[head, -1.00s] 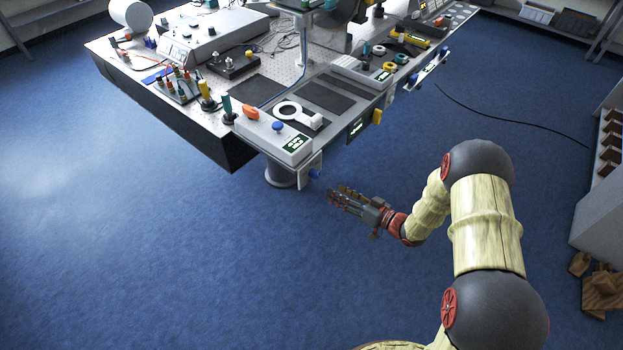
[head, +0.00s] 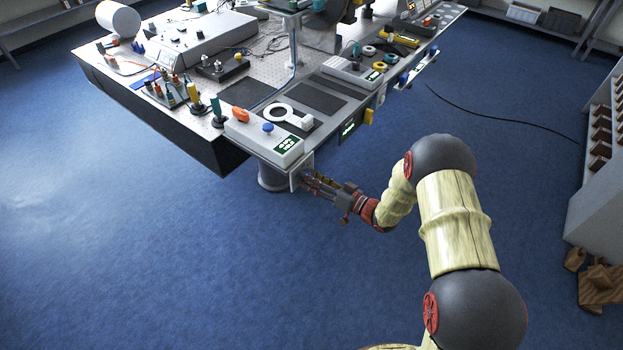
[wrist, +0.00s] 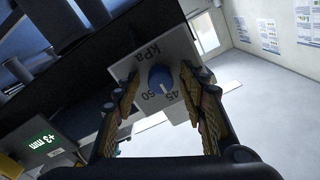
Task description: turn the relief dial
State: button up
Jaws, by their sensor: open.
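The relief dial (wrist: 160,78) is a blue knob with a pale pointer line on a light plate (wrist: 140,68) marked kPa, 45 and 60. In the wrist view it shows between the two fingers of my gripper (wrist: 159,84), with the pointer near the 45 and 60 marks. My gripper is open, one finger on each side of the knob; I cannot tell whether either touches it. In the head view my gripper (head: 313,182) is at the plate below the table's front corner, and its fingers mostly hide the dial.
The table (head: 215,150) carries a white box with an orange knob (head: 241,114) and a blue knob (head: 268,127) above the plate. A green +3 mm display (wrist: 40,149) shows at lower left in the wrist view. The floor in front is clear.

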jog(key=c, duration=0.4)
grip_shut()
